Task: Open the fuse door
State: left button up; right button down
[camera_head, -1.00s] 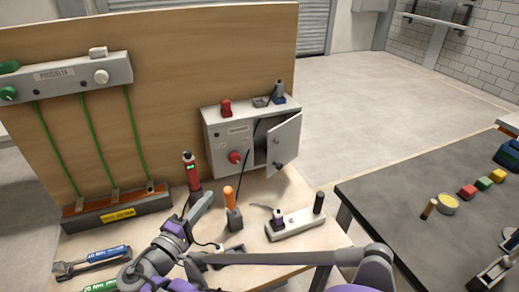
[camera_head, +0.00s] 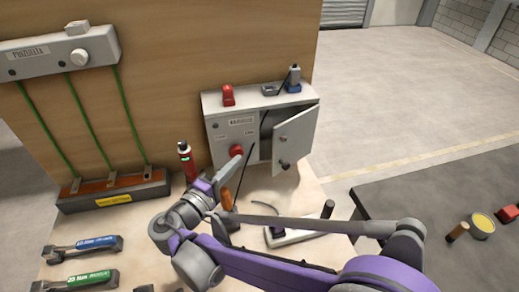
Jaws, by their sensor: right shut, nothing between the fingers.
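The grey fuse box (camera_head: 230,128) stands against the wooden board. Its fuse door (camera_head: 297,138) is on the right side of the front and stands ajar, swung out to the right, with a dark gap on its left. A dark knob (camera_head: 285,165) sits low on the door. A red knob (camera_head: 236,150) is on the left part of the box front. My right gripper (camera_head: 231,167) is shut and empty, just below the red knob in the picture and left of the door; I cannot tell whether it touches the box. My left gripper is not in view.
A red cylindrical tool (camera_head: 186,160) stands left of my right gripper. An orange-handled tool is partly hidden behind my arm. A white block with a black post (camera_head: 328,209) is at the right. A grey rail (camera_head: 115,192) with green wires is at the left.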

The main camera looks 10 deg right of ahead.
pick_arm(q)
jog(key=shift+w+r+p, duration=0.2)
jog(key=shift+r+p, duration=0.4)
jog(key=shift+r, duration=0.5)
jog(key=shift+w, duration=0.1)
pick_arm(e)
jog(key=w+d, duration=0.3)
jog(key=d, duration=0.5)
jog(key=shift+d, duration=0.25)
jog(key=shift+w, duration=0.1)
